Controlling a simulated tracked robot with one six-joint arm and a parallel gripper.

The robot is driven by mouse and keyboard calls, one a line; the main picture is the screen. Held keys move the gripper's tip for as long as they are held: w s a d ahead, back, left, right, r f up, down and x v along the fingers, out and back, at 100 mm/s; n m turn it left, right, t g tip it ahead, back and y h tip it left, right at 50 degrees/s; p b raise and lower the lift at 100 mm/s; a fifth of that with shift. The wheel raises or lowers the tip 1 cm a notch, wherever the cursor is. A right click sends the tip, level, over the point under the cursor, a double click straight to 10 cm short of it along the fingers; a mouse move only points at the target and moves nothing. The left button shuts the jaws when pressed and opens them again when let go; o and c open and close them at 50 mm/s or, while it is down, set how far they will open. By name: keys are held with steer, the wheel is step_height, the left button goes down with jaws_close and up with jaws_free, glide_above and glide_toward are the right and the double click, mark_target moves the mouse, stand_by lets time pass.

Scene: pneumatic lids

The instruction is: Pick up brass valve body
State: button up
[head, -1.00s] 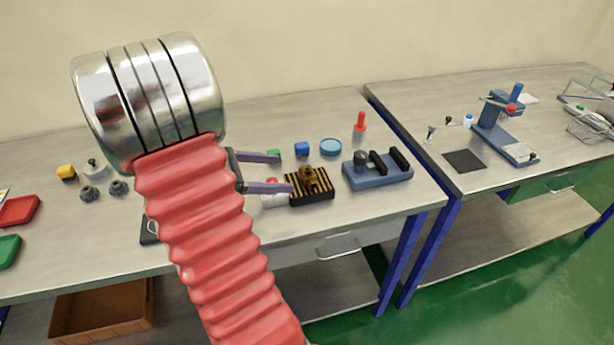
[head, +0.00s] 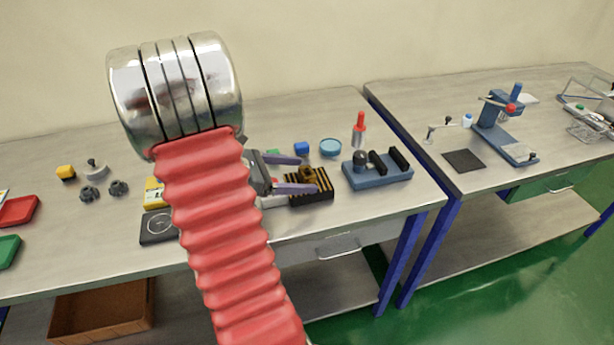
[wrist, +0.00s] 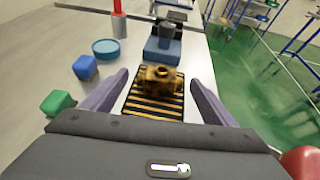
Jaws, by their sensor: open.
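The brass valve body (wrist: 158,80) sits on a black-and-yellow striped block (wrist: 150,106) in the wrist view. In the head view the valve body (head: 308,174) is partly hidden behind a finger, on the striped block (head: 312,194). My gripper (head: 303,175) is open and empty. In the wrist view its two purple fingers (wrist: 160,84) lie to the left and right of the valve body, with a gap on each side. I cannot tell how far the fingertips are above the block.
A blue fixture with black parts (head: 378,172) stands just right of the striped block. A blue cube (head: 301,148), a round blue dish (head: 330,147) and a red-topped tool (head: 360,130) stand behind. A green cube (wrist: 58,102) lies left of my gripper. The bench's front edge is near.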

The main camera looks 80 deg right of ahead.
steer(key=shift+s+d+f, duration=0.2)
steer(key=shift+s+d, duration=0.05)
steer(key=shift+s, duration=0.1)
stand_by(0.3)
steer(key=c, duration=1.5)
steer(key=shift+r, duration=0.1)
step_height(320, 180, up, 10)
